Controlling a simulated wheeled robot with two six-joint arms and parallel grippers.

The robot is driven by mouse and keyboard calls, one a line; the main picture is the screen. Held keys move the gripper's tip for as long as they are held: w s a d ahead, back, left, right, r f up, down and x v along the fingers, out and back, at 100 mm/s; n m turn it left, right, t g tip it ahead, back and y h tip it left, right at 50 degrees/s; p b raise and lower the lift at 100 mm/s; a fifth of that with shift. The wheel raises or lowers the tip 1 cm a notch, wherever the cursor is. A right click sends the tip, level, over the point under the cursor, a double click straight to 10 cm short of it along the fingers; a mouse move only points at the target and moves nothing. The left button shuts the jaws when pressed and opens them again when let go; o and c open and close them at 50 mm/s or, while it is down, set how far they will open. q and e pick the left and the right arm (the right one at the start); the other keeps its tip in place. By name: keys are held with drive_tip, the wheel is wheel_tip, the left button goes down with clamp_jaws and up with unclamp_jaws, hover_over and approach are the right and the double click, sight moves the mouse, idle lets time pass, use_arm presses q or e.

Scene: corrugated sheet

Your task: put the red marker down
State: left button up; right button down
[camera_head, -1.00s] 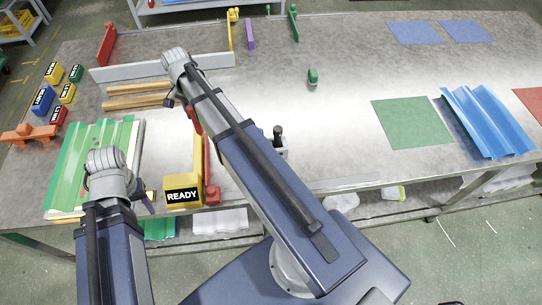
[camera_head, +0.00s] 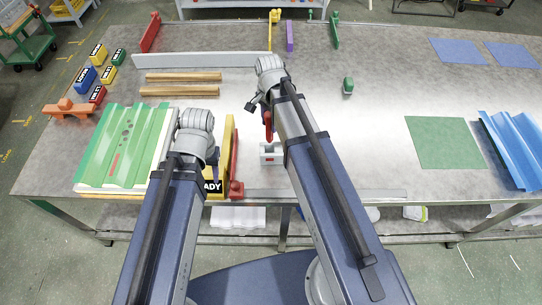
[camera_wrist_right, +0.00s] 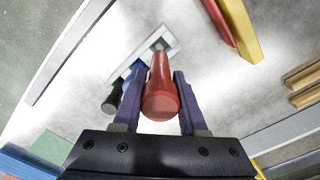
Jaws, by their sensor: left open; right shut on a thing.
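The red marker (camera_head: 268,124) is held by my right gripper (camera_head: 262,98) and points down just above the small light-grey holder (camera_head: 278,158). In the right wrist view, the marker (camera_wrist_right: 161,88) sits between the purple fingers (camera_wrist_right: 160,102), its far end at the holder (camera_wrist_right: 170,42). I cannot tell whether it is inside a slot. A blue marker (camera_wrist_right: 133,70) and a black one (camera_wrist_right: 112,96) are beside it at the holder. My left gripper (camera_head: 196,125) is beside the green corrugated sheet (camera_head: 130,135); its fingers are hidden.
A yellow upright marked READY (camera_head: 228,135) and a red bracket (camera_head: 236,188) stand left of the holder. A green square (camera_head: 445,142) and blue corrugated sheet (camera_head: 512,140) lie right. A small green object (camera_head: 348,86) stands on open tabletop.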

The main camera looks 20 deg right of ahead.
sight(269, 140)
drive_tip(key=shift+w+f+b, duration=0.1)
drive_tip(key=shift+f+b, duration=4.85)
drive_tip(key=shift+f, duration=0.1)
drive_tip(key=shift+f, duration=0.2)
drive_tip(key=shift+c, duration=2.3)
unclamp_jaws()
drive_tip(key=shift+r, duration=0.1)
wheel_tip(269, 140, up, 12)
drive_tip(key=p, duration=1.2)
drive_tip(key=shift+r, duration=0.2)
drive_tip(key=s+a+n+h, duration=0.1)
drive_tip(key=s+a+n, duration=0.9)
drive_tip(key=s+n, duration=0.4)
drive_tip(key=shift+s+a+n, duration=0.2)
drive_tip(key=shift+a+n, duration=0.1)
drive_tip(key=shift+n, duration=0.7)
